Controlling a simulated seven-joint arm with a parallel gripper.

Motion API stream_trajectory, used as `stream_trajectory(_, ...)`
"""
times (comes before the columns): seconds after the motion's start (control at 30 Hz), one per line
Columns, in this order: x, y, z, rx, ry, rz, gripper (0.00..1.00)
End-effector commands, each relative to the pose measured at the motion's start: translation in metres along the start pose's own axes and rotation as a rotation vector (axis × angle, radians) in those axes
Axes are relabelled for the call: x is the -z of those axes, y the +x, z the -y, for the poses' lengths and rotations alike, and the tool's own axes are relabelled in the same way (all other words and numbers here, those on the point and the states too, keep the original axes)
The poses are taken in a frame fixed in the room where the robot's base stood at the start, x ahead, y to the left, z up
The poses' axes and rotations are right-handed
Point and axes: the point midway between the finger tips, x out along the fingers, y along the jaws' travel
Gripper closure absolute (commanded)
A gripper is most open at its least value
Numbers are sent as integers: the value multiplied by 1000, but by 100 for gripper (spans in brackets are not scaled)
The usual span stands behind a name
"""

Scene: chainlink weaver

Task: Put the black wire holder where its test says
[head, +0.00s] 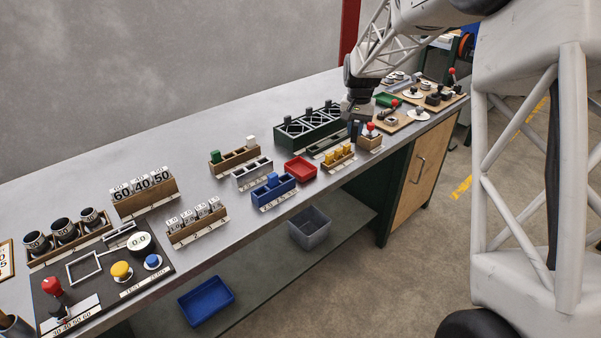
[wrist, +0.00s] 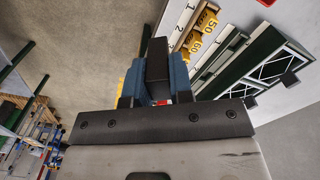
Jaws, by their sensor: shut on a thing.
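In the head view the held block cannot be told from the fingers. The test panel (head: 78,311) lies at the near left, with a round dial (head: 139,241) that seems to read 0.0, a yellow button (head: 121,270) and a blue button (head: 153,261).
A wooden rack (head: 217,170) holds a green and a white block. A white rack (head: 254,179), blue rack (head: 272,203), red tray (head: 300,169), yellow-tagged rack (head: 340,164) and green mesh rack (head: 300,144) stand mid-bench. Numbered racks (head: 146,207) (head: 198,237) stand nearer. The bench's back strip is clear.

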Motion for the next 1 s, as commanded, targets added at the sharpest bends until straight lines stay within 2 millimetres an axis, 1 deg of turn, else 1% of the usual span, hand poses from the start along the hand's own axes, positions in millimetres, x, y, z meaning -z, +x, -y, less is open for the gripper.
stream_trajectory(0.17, -24, 11, 15, 0, 73, 0, 100)
stream_trajectory(0.27, -42, 19, 27, -1, 131, 2, 100)
stream_trajectory(0.5, -100, 44, 60, 0, 320, 1, 100)
stream_trajectory(0.6, -122, 55, 71, -1, 394, 1, 100)
stream_trajectory(0.7, -140, 62, 78, -1, 455, 1, 100)
stream_trajectory(0.83, -156, 69, 85, 0, 513, 0, 100)
stream_trajectory(1.0, -166, 74, 88, 0, 547, 0, 100)
